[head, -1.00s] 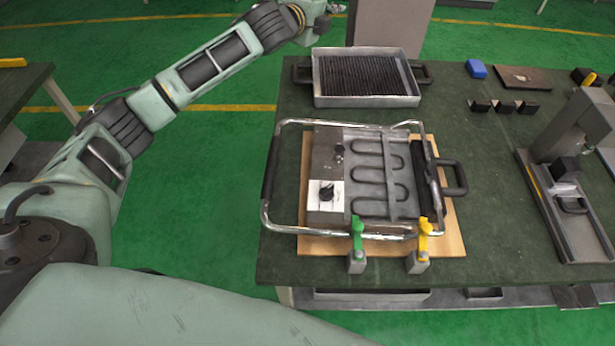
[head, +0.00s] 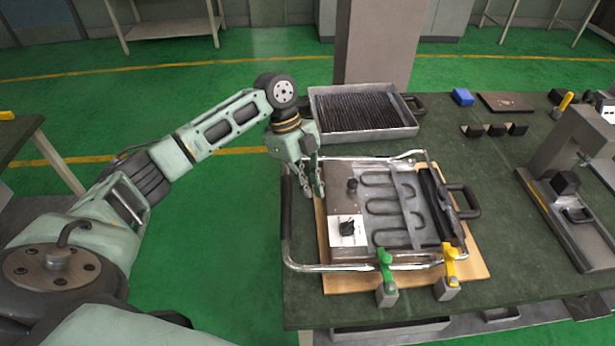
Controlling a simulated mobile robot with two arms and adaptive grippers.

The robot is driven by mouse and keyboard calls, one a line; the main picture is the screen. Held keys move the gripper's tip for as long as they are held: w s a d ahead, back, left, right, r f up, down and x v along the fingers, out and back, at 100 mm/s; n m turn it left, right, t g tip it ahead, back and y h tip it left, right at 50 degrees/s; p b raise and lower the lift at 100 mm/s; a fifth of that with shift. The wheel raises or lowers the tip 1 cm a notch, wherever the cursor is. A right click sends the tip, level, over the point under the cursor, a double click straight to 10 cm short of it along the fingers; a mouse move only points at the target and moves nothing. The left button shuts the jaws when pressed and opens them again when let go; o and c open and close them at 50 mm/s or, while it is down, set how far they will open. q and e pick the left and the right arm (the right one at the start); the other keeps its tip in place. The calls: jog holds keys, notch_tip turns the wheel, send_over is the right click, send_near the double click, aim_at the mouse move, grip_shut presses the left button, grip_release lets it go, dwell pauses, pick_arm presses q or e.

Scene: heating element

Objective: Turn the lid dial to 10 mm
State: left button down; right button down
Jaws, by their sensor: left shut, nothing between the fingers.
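The heating device (head: 340,203) lies on a wooden board on the table, with a grey metal body and a looped heating element (head: 388,205). A black dial (head: 347,228) sits on a white marked plate (head: 338,238) at its front left; the markings are too small to read. A second small dark knob (head: 352,185) stands behind it. My left gripper (head: 314,192) points down at the back left corner of the device, left of the dark knob and apart from both knobs. It is shut and empty. My right gripper is out of view.
A chrome frame (head: 335,267) surrounds the device. A green clamp (head: 385,258) and a yellow clamp (head: 449,266) stand at its front. A ribbed tray (head: 407,132) lies behind. A press-like stand (head: 575,225) is at right. Between device and stand, the table is mostly clear.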

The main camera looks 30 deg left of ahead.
aim_at(329, 225)
pick_arm(q)
jog(key=p+x, duration=0.1)
jog(key=x, duration=0.4)
jog(key=shift+s+f, duration=0.15)
jog(key=shift+f, duration=0.1)
jog(key=d+p, duration=0.2)
jog(key=d, duration=0.1)
jog(key=shift+s+d+r, duration=0.2)
jog(key=shift+s, duration=0.05)
jog(key=shift+s+d+f, duration=0.1)
jog(key=shift+d, duration=0.2)
